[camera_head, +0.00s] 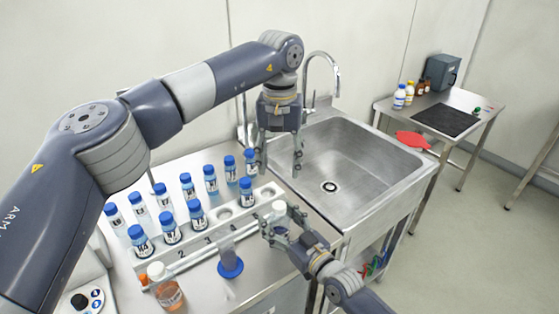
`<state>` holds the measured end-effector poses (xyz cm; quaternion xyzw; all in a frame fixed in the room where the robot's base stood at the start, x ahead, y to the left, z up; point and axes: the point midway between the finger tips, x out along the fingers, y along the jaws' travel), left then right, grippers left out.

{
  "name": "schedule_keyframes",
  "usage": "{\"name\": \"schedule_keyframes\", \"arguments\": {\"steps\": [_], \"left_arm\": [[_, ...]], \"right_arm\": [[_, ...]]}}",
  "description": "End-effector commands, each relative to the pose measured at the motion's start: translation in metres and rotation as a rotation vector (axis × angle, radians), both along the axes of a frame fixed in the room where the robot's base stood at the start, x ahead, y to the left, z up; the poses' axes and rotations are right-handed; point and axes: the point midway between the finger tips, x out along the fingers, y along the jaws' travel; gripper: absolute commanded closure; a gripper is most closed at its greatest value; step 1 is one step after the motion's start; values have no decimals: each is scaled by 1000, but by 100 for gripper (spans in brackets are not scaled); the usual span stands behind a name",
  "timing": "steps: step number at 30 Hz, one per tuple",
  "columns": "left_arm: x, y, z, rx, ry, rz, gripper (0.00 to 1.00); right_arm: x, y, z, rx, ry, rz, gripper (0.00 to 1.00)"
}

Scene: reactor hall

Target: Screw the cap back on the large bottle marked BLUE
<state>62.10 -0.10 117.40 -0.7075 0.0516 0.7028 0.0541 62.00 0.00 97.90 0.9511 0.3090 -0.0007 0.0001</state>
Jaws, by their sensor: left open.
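Several blue-capped bottles stand in and behind a numbered white rack (205,243) on the steel counter; one stands at the rack's near left (141,241). Their label words are too small to read, so I cannot tell which is marked BLUE. My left gripper (280,170) points down, open and apparently empty, above the counter's right part by the sink. My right gripper (283,222) is low at the rack's right end, its fingers around or beside a white-topped item (279,206). I cannot tell whether they grip it. No loose blue cap is clearly visible.
A sink (345,165) with a tall faucet (322,62) adjoins the counter on the right. A blue-based cylinder (230,266) and an orange-liquid bottle (165,288) stand in front of the rack. A side table (470,140) holds bottles, a dark mat and a grey box.

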Motion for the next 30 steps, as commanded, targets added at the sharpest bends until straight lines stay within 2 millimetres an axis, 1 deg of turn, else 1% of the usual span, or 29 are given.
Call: {"name": "schedule_keyframes", "arguments": {"steps": [8, 11, 14, 24, 27, 30], "left_arm": [[0, 0, 0, 0, 0, 0, 50], [0, 0, 0, 0, 0, 0, 50], [0, 0, 0, 0, 0, 0, 50], [0, 0, 0, 0, 0, 0, 50], [0, 0, 0, 0, 0, 0, 50], [0, 0, 0, 0, 0, 0, 50]], "right_arm": [[0, 0, 0, 0, 0, 0, 34], [-4, -3, 0, 0, 0, -1, 34], [-14, -11, -1, 0, 1, -1, 34], [-70, -52, -2, -1, 3, 0, 34], [-83, -61, -1, -2, 2, 0, 34], [-91, -67, -1, -1, 0, -1, 34]]}}
